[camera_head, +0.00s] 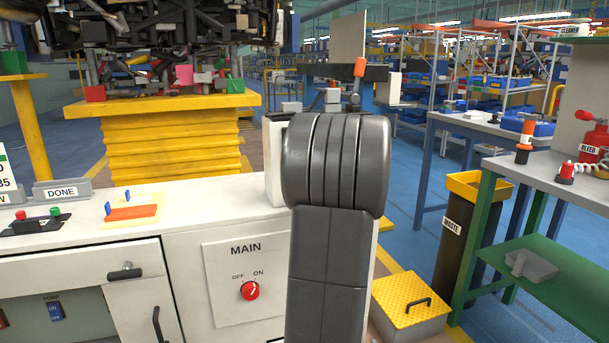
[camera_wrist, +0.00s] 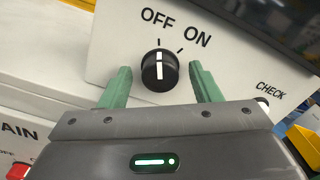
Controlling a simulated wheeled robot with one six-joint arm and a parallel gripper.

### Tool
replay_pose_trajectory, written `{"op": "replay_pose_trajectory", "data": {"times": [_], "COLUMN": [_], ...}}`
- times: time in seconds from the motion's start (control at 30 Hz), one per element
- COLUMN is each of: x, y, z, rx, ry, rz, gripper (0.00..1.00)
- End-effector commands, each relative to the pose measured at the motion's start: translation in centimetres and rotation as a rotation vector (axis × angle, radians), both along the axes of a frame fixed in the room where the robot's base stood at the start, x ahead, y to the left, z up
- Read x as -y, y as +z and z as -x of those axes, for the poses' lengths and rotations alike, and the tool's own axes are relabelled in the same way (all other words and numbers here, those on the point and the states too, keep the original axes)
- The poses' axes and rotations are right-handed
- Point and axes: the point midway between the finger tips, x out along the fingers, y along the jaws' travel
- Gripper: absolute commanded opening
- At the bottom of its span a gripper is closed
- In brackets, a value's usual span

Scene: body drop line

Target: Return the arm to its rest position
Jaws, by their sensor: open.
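My gripper (camera_wrist: 160,72) shows in the wrist view with its two green fingers apart. The fingers stand on either side of a black knob (camera_wrist: 158,78) on a white panel marked OFF and ON. The knob's white line points at the OFF tick. I cannot tell whether the fingers touch the knob, but gaps show on both sides. In the head view my dark arm (camera_head: 333,200) rises in front of the white cabinet, and my gripper is hidden behind it.
A MAIN panel (camera_head: 228,318) with a red knob (camera_head: 250,291) is left of my arm. A DONE sign (camera_head: 62,191) and an orange block (camera_head: 132,212) are on the worktop.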

Motion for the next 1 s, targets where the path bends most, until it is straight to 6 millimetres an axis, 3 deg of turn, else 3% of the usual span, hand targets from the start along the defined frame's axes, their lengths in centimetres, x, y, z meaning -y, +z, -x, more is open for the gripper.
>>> {"op": "replay_pose_trajectory", "data": {"times": [1.0], "x": [0.18], "y": [0.44], "z": [-0.02], "rx": [-0.178], "ry": [-0.002], "rz": [-0.541], "gripper": [0.57]}}
